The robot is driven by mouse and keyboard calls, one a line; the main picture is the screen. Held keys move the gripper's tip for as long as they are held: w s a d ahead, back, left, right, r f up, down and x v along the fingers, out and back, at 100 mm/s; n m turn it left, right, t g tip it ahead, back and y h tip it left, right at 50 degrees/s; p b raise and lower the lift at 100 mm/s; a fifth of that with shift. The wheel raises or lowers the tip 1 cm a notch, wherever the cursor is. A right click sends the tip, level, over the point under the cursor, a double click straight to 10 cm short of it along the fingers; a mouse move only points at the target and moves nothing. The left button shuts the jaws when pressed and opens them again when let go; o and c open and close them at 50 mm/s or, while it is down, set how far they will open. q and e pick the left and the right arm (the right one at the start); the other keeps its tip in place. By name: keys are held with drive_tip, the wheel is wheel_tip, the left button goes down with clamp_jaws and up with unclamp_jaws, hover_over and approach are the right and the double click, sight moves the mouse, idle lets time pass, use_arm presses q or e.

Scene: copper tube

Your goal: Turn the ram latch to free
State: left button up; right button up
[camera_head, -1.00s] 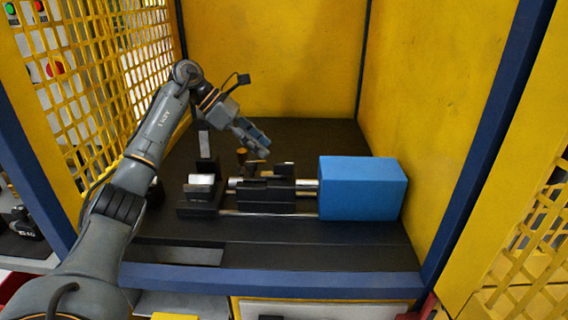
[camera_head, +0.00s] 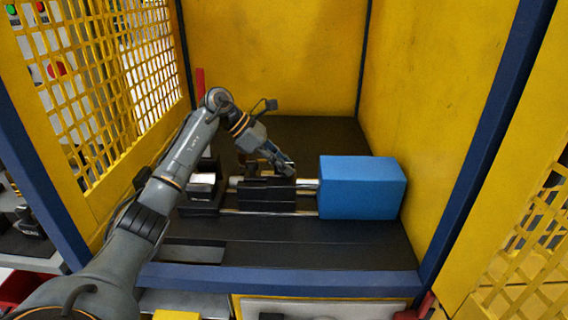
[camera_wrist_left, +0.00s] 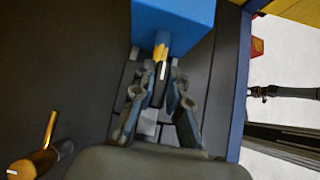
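The black ram carriage (camera_head: 262,196) sits on silver rods in front of the blue ram housing (camera_head: 362,188), which is also at the top of the left wrist view (camera_wrist_left: 172,18). My left gripper (camera_head: 284,168) is low over the carriage's back right end, beside the housing. In the left wrist view its fingers (camera_wrist_left: 163,82) are apart, on either side of a small dark piece with a pale mark (camera_wrist_left: 163,70) below a yellow-tinted rod. I cannot tell whether they touch it or whether it is the latch. A brass lever (camera_wrist_left: 48,132) stands at lower left there.
A black block with a silver cylinder (camera_head: 202,180) is left of the carriage. A yellow mesh wall (camera_head: 140,70) on the left and a yellow panel (camera_head: 430,110) on the right close the bay. The black floor in front (camera_head: 300,230) is clear.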

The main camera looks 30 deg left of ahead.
use_arm(q)
clamp_jaws()
drive_tip(key=shift+f+n+t+y+b, duration=0.1)
drive_tip(key=shift+n+t+y+b, duration=0.2)
drive_tip(key=shift+n, duration=0.1)
drive_tip(key=shift+n+t+y+b, duration=0.5)
drive_tip(key=shift+n+t+b, duration=0.1)
drive_tip(key=shift+n, duration=0.4)
drive_tip(key=n+t+y+b, duration=0.1)
drive_tip(key=n+t+y, duration=0.1)
drive_tip(key=n, duration=0.2)
drive_tip(key=shift+y, duration=0.4)
drive_tip(key=n+y, duration=0.2)
drive_tip(key=n, duration=0.1)
drive_tip(key=n+y+b, duration=0.1)
drive_tip(key=n+y, duration=0.1)
drive_tip(key=n, duration=0.1)
drive_tip(key=shift+t+b, duration=0.3)
drive_tip(key=n+y+b, duration=0.1)
drive_tip(key=n+y, duration=0.2)
drive_tip(key=shift+n+g, duration=0.4)
drive_tip(key=shift+n+y, duration=0.5)
drive_tip(key=shift+n, duration=0.2)
drive_tip(key=shift+g+b, duration=0.3)
